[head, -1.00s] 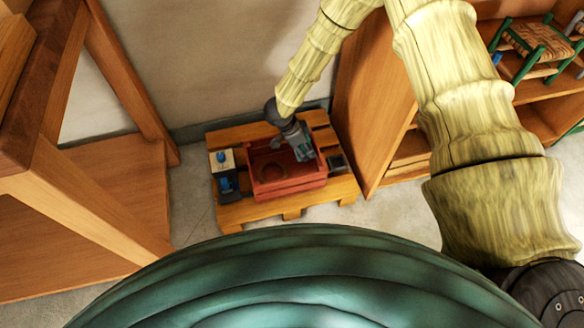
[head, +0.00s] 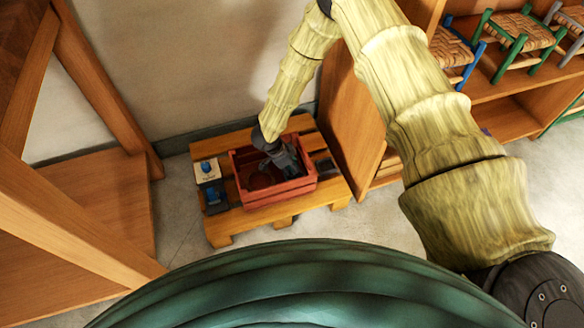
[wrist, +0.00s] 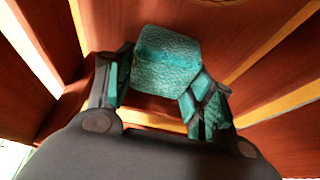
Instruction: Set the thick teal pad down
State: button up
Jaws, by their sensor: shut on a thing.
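The thick teal pad (wrist: 168,60) is a chunky block with a wrinkled surface, seen in the wrist view between my fingers. My gripper (wrist: 160,85) is shut on it, with one finger on each side. In the head view my gripper (head: 288,164) points down inside the red slatted crate (head: 284,194), toward its right half. The pad cannot be made out there, as my gripper covers it. Whether the pad touches the crate floor cannot be told.
The crate stands on a wooden pallet (head: 228,224). A dark round thing (head: 260,179) lies in the crate's left part. A wooden shelf with small woven chairs (head: 517,38) stands at right.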

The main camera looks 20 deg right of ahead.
jog(key=shift+f, duration=0.15)
jog(key=o, duration=0.8)
jog(key=p+v, duration=0.4)
jog(key=v, duration=0.8)
